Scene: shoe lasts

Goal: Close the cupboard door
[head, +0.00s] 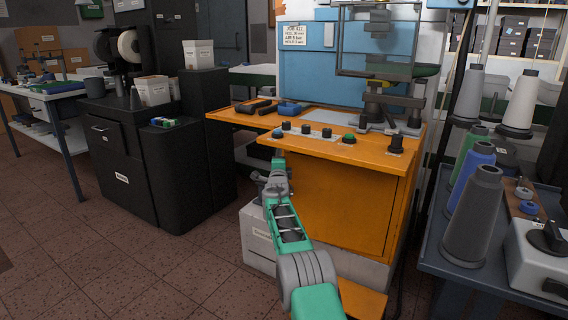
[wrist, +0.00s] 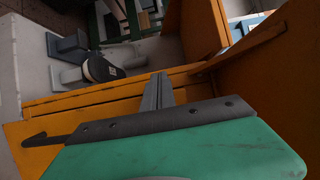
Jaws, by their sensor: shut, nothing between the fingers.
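The orange cabinet has an orange front panel (head: 345,205) below its worktop, which looks like the cupboard door. My green arm crosses its left part, so I cannot tell how far open it stands. My gripper (head: 265,180) is low at the cabinet's left side, under the worktop's front edge. In the wrist view my gripper (wrist: 158,92) has its fingers together and empty. They point over an orange edge (wrist: 110,103), and a large orange panel (wrist: 265,75) rises to the right. Contact with the panel cannot be made out.
The orange worktop (head: 235,118) overhangs, carrying buttons, tools and a press. A pale box (head: 262,245) stands low at the cabinet's left. A dark table (head: 455,250) with thread cones is close on the right. Black cabinets (head: 120,165) stand left; the tiled floor (head: 130,260) between is free.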

